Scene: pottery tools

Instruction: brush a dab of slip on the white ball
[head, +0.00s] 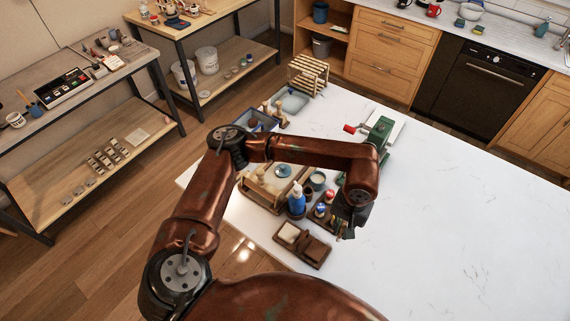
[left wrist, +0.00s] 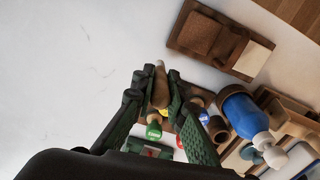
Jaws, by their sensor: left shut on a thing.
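My left gripper (head: 347,226) hangs low over the tool cluster on the white table. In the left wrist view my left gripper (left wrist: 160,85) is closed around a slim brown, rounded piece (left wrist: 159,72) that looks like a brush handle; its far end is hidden. Below the fingers are small pots with green (left wrist: 154,131), yellow (left wrist: 165,113) and red (left wrist: 180,142) tops. I cannot clearly make out a white ball or tell which container holds slip. My right gripper is not in view.
A blue bottle (head: 297,196) with a white top stands left of the gripper. A brown tray (head: 302,244) with a pale block and a brown block lies in front. A green device (head: 379,132) stands behind. The right side of the white table (head: 465,225) is clear.

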